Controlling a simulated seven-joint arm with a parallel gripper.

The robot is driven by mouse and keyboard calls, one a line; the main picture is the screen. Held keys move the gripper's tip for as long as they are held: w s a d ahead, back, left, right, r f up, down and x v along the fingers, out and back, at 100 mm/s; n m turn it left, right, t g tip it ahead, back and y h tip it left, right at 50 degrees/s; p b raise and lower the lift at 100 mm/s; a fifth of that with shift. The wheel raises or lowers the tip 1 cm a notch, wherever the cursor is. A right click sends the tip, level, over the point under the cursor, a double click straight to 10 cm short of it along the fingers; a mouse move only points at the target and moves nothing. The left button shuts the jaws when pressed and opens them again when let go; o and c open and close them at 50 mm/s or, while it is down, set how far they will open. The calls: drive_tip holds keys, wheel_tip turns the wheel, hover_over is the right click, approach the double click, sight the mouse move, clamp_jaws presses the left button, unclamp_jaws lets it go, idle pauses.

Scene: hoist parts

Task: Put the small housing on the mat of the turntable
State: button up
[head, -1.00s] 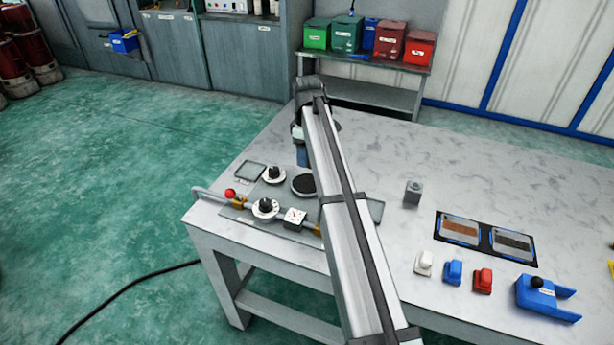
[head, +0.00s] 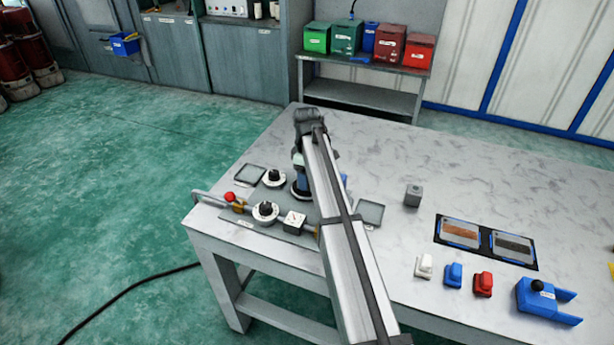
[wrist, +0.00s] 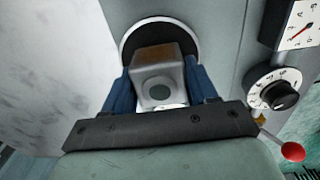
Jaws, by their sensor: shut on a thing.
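The small housing (wrist: 160,88) is a grey block with a round bore in its face and a brownish patch on its upper side. In the wrist view my gripper (wrist: 161,82) is shut on it, with a blue finger on each side. The turntable's round dark mat (wrist: 154,32) with a pale rim lies behind and under the housing. I cannot tell whether the housing touches the mat. In the head view my gripper (head: 301,178) is over the turntable (head: 297,193), and my arm hides the housing and much of the turntable.
Dials (head: 265,211), a gauge box (head: 295,222) and a red-knobbed lever (head: 230,197) stand close to the turntable. A square tray (head: 370,213) and another grey block (head: 413,195) are to the right. Coloured pieces (head: 453,274) lie farther right. The bench's back right is clear.

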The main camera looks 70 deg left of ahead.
drive_tip(key=shift+f, duration=0.1)
drive_tip(key=o, duration=1.2)
wheel_tip(320, 180, up, 12)
drive_tip(key=shift+r, duration=0.15)
